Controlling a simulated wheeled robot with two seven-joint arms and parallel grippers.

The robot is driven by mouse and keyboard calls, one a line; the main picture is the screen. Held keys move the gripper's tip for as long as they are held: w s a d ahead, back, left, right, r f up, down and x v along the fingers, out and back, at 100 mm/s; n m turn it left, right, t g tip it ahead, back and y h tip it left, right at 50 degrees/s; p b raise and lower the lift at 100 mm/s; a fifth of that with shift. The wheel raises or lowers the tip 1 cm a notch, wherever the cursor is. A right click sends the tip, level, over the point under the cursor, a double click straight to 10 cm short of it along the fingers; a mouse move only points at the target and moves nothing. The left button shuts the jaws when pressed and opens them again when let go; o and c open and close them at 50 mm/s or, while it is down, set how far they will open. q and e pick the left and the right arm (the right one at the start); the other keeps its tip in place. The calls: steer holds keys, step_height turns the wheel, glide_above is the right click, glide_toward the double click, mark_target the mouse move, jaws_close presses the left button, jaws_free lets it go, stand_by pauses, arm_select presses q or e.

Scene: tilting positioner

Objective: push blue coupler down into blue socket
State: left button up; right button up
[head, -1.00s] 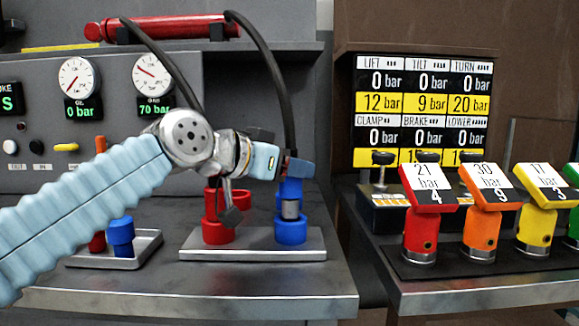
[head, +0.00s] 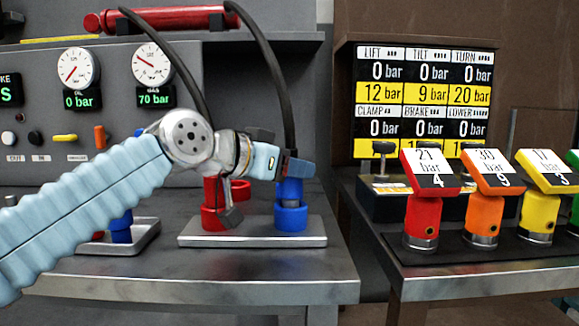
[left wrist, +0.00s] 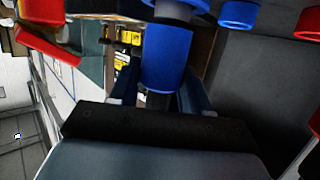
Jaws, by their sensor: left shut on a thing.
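The blue coupler (head: 290,190) stands upright at the end of a black hose. How deep the coupler sits inside the socket is hidden. My right gripper is not in view.
A red socket (head: 216,219) with a red coupler stands to the left on the same plate (head: 250,241). A tray (head: 150,238) with a blue cap is further left. Coloured valve handles, such as the red one (head: 421,225), stand on the right bench.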

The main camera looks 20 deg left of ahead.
arm_select(q)
steer(key=shift+f+b, duration=0.6)
steer(key=shift+f, duration=0.1)
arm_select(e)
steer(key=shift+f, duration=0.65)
arm_select(q)
steer(key=o, duration=1.3)
steer(key=shift+o, duration=0.2)
steer(key=shift+s+a+r, duration=0.25)
steer(key=shift+s+a, duration=0.1)
steer(key=shift+s, duration=0.25)
steer(key=v, duration=1.2)
steer(key=shift+b, duration=0.35)
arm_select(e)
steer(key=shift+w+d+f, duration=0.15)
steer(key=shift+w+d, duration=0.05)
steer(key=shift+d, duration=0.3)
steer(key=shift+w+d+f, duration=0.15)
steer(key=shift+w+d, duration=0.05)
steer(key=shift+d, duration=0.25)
